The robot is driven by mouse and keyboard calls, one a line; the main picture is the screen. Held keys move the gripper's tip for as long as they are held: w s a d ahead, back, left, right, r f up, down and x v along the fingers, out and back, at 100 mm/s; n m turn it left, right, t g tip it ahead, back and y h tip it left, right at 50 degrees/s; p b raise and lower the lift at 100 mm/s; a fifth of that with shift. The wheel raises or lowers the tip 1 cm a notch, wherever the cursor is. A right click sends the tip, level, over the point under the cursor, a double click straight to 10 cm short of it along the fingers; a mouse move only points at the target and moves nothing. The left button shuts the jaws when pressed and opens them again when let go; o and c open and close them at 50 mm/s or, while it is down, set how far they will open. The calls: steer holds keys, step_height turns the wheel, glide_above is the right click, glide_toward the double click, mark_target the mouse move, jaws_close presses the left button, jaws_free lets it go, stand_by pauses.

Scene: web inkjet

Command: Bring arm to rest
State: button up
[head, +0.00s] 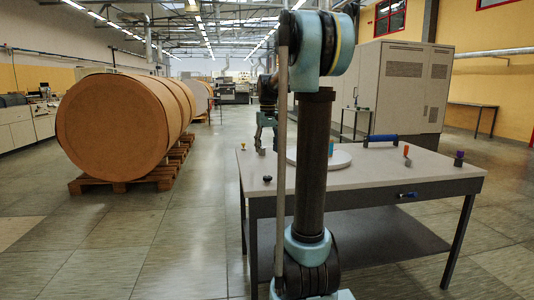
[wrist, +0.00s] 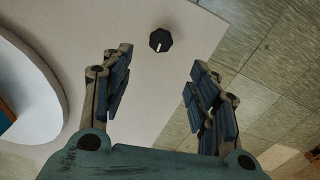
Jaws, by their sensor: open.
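My gripper (head: 266,147) hangs over the left part of the table (head: 420,172) in the head view, partly beside my own arm. In the wrist view my gripper (wrist: 160,82) has its two blue-padded fingers spread wide with nothing between them. A dark faceted knob (wrist: 160,40) with a white mark is on the table top just beyond the fingertips, apart from them. A dark knob also shows near the table's front left corner in the head view (head: 267,179). My arm stands upright in front of the table and hides part of it.
A round white disc (head: 338,158) lies on the table behind my arm. A blue-handled tool (head: 380,140), an orange-topped piece (head: 406,151) and a purple-topped piece (head: 458,158) are to its right. Large brown rolls (head: 112,126) rest on pallets at left. The floor between is clear.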

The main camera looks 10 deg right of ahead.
steer(key=shift+s, duration=0.1)
steer(key=s+f, duration=0.7)
steer(key=s, duration=0.4)
steer(key=s+f+m+t, duration=0.1)
steer(key=s+f, duration=0.6)
steer(key=s, duration=0.5)
steer(key=s+f+t, duration=0.1)
steer(key=s+f, duration=0.7)
steer(key=s, duration=0.4)
steer(key=shift+s+m, duration=0.15)
steer(key=shift+m, duration=0.25)
